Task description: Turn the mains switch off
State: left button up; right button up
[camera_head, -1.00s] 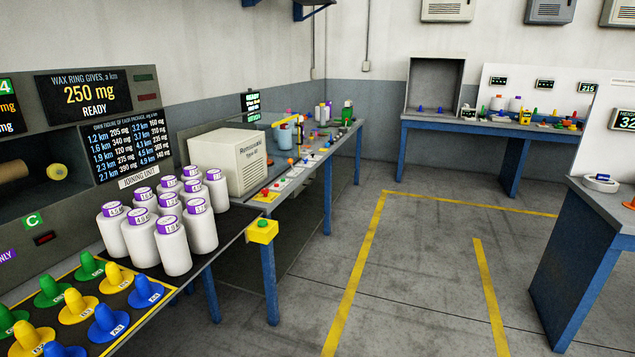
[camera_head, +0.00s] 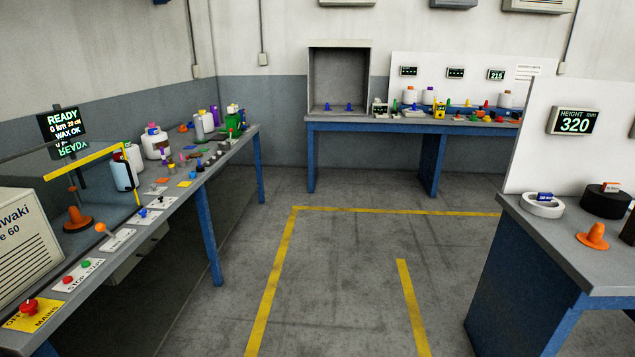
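The mains switch (camera_head: 29,306) is a red knob on a yellow plate marked OFF and MAINS, at the lower left on the near end of the left bench. Which way the knob is turned is too small to tell. A white plate with red and green STOP and START buttons (camera_head: 78,272) lies just beyond it. The cream machine box (camera_head: 25,245) stands beside them, cut off by the left edge. Neither of my grippers is in view.
The left bench (camera_head: 170,212) carries an orange-knobbed lever (camera_head: 103,230), a clear guard with a yellow bar and several bobbins. A back table (camera_head: 350,119) and a right table (camera_head: 545,240) stand apart. The grey floor between, with yellow lines (camera_head: 277,270), is clear.

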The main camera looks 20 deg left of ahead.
aim_at(29, 307)
jog(key=u, duration=0.15)
jog(key=i, duration=1.65)
jog(key=u, duration=1.3)
jog(key=i, duration=0.95)
jog(key=u, duration=1.2)
